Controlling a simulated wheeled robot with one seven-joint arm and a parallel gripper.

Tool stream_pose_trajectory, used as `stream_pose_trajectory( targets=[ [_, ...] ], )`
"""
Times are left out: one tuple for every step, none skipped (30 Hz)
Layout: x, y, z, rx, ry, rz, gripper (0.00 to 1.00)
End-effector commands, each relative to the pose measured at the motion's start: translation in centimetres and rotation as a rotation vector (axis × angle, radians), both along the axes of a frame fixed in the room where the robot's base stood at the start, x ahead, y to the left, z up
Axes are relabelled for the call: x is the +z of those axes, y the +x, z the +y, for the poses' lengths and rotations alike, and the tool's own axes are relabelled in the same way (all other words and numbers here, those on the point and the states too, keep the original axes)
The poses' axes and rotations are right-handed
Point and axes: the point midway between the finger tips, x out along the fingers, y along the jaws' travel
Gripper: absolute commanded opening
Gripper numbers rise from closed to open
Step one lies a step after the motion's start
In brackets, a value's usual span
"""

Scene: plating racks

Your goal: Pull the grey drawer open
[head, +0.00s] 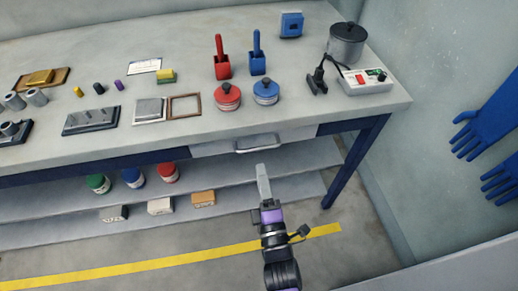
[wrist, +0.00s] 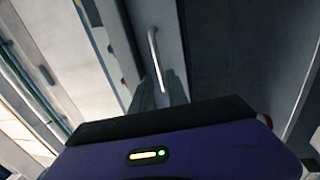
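The grey drawer (head: 212,147) sits under the tabletop, its front about flush with the blue table frame, so it looks closed. Its silver bar handle (head: 258,143) is on the front. My gripper (head: 263,167) is just below and in front of the handle in the head view, with a small gap in the picture. In the wrist view the two fingers of my gripper (wrist: 160,90) are apart, and the lower end of the handle (wrist: 154,55) shows between them. I cannot tell whether the handle is truly between the fingers. Nothing is held.
The tabletop (head: 330,112) overhangs the drawer and carries a red pot (head: 227,97), a blue pot (head: 266,92) and a power box (head: 364,82). A blue table leg (head: 352,163) stands right. Shelves with several jars lie below. The floor in front is clear.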

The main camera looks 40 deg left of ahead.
Motion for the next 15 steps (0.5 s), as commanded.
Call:
stream_pose_trajectory(
  targets=[
    [0.2, 0.3, 0.5, 0.001, -0.001, -0.005, 0.2],
    [0.3, 0.4, 0.7, 0.002, -0.001, -0.006, 0.2],
    [0.3, 0.7, 1.0, 0.002, -0.001, -0.006, 0.2],
    [0.5, 1.0, 1.3, 0.001, 0.0, -0.007, 0.2],
    [0.6, 1.2, 1.7, 0.002, 0.0, -0.006, 0.2],
    [0.7, 1.6, 2.1, 0.002, 0.0, -0.005, 0.2],
    [0.8, 1.9, 2.5, 0.002, 0.001, -0.005, 0.2],
    [0.8, 2.2, 2.8, 0.001, 0.0, -0.004, 0.2],
    [1.0, 2.6, 3.3, 0.002, 0.002, -0.004, 0.2],
    [1.0, 2.9, 3.6, 0.001, 0.001, -0.004, 0.2],
    [1.1, 3.2, 3.9, 0.001, 0.001, -0.004, 0.2],
    [1.2, 3.6, 4.3, 0.001, 0.002, -0.003, 0.2],
    [1.2, 3.8, 4.5, 0.0, 0.0, -0.003, 0.2],
    [1.3, 4.0, 4.8, 0.0, 0.001, -0.003, 0.2],
    [1.4, 4.2, 5.1, 0.0, 0.001, -0.003, 0.2]
  ],
)
